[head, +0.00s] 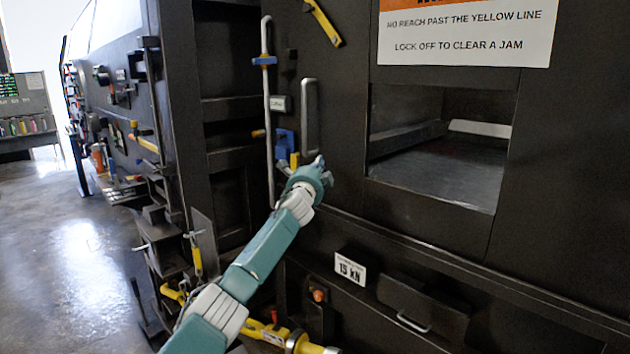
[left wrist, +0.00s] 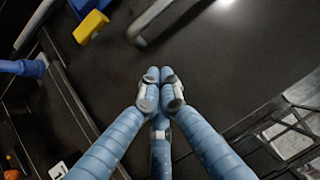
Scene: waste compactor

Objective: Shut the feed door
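A dark feed opening (head: 440,150) shows at the right of the head view, uncovered, with a metal floor inside. To its left, a grey vertical bar handle (head: 310,118) stands on a dark flat panel; whether this panel is the feed door I cannot tell. My left gripper (head: 318,172) is just below the handle's lower end, in front of the panel. In the left wrist view its fingertips (left wrist: 160,76) are together with nothing seen between them. The handle's lower end (left wrist: 152,28) is above the fingertips, apart from them in the picture. My right gripper is not in view.
A long upright rod (head: 268,110) with blue fittings stands left of the handle, near a blue-and-yellow latch (head: 288,145). A warning sign (head: 465,32) is above the opening. Open floor (head: 70,265) lies left.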

